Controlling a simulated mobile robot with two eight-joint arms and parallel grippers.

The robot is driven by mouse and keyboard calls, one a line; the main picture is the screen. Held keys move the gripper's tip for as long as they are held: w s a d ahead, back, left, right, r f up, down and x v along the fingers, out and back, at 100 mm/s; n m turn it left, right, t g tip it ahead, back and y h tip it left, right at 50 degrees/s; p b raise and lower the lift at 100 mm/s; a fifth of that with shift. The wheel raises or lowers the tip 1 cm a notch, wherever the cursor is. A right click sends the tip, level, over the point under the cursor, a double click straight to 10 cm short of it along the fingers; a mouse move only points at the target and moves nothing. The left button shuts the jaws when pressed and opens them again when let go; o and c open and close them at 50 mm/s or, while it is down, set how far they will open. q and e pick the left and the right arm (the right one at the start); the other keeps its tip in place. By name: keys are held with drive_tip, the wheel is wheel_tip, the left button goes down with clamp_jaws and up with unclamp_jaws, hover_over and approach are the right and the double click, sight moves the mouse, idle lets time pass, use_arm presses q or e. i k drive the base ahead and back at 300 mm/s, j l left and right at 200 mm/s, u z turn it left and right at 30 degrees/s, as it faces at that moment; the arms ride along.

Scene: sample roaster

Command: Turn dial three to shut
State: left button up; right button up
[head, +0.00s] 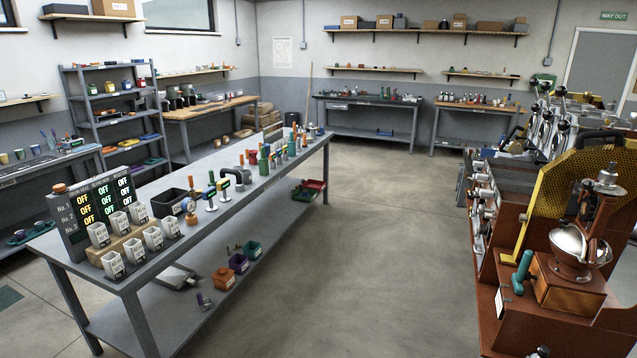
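I cannot tell which part is dial three. A row of roaster machines (545,240) stands at the right, with small knobs and handles (483,195) along its left-facing side. They are too small to read their marks or settings. A grey display board (100,205) on the long table has rows No. 1, No. 2 and No. 3, with several lit "OFF" signs in white, green and yellow. Neither of my grippers shows in the head view.
The long grey table (125,277) runs from front left to the middle, bearing white cups, tools and bottles. A wide strip of bare floor (370,240) lies between it and the roasters. Shelves and benches (368,108) line the walls.

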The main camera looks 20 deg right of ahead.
sight(480, 209)
drive_tip(key=i+l+z, duration=0.15)
drive_tip(key=i+z, duration=1.4)
drive_tip(key=i, duration=0.45)
drive_tip(key=i+j+z, duration=0.25)
drive_tip(key=i, duration=0.45)
drive_tip(key=i+j+z, duration=0.1)
drive_tip(key=i+z, duration=0.15)
drive_tip(key=i, duration=0.2)
drive_tip(key=i+j+z, duration=0.25)
drive_tip(key=i, duration=0.2)
drive_tip(key=l, duration=0.1)
